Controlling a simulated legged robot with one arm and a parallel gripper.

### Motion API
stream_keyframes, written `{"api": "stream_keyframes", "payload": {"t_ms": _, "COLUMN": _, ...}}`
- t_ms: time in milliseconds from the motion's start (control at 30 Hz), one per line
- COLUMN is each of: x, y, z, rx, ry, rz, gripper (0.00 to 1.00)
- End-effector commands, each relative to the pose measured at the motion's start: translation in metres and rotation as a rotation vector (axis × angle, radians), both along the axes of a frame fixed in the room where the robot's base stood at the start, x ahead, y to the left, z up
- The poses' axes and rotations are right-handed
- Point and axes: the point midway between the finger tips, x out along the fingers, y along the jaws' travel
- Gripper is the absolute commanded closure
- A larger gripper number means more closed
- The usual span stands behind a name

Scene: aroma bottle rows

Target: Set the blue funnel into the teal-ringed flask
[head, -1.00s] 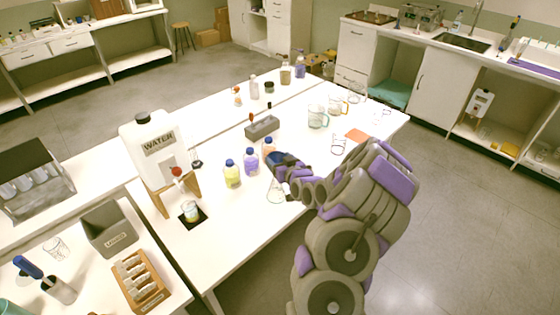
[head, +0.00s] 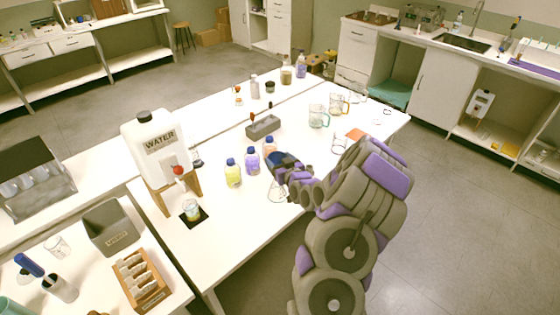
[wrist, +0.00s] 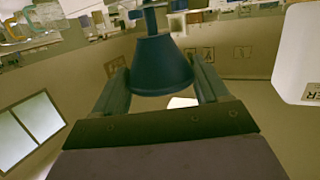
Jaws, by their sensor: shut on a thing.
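The blue funnel (wrist: 162,66) sits between the two fingers of my gripper (wrist: 160,72) in the wrist view, its wide cone nearest the camera and its narrow stem pointing away. In the head view my gripper (head: 282,162) is over the table, with the dark blue funnel at its end, partly hidden by it. A clear glass flask (head: 277,192) stands on the table just below my gripper, partly covered by the arm. Its ring colour is too small to tell. The funnel appears above the flask; I cannot tell whether they touch.
Yellow (head: 233,173) and purple (head: 252,161) bottles with blue caps stand left of my gripper. A water dispenser (head: 158,150) is farther left. A grey box (head: 263,127), glass mugs (head: 318,117) and an orange pad (head: 356,135) lie behind. The table front is mostly clear.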

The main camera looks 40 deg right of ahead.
Motion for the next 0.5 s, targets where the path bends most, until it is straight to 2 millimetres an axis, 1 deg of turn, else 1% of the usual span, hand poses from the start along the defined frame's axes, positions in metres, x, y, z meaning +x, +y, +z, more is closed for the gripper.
{"api": "stream_keyframes", "payload": {"t_ms": 500, "x": 0.0, "y": -0.001, "z": -0.012, "rx": 0.001, "ry": 0.0, "rz": 0.0, "gripper": 0.59}}
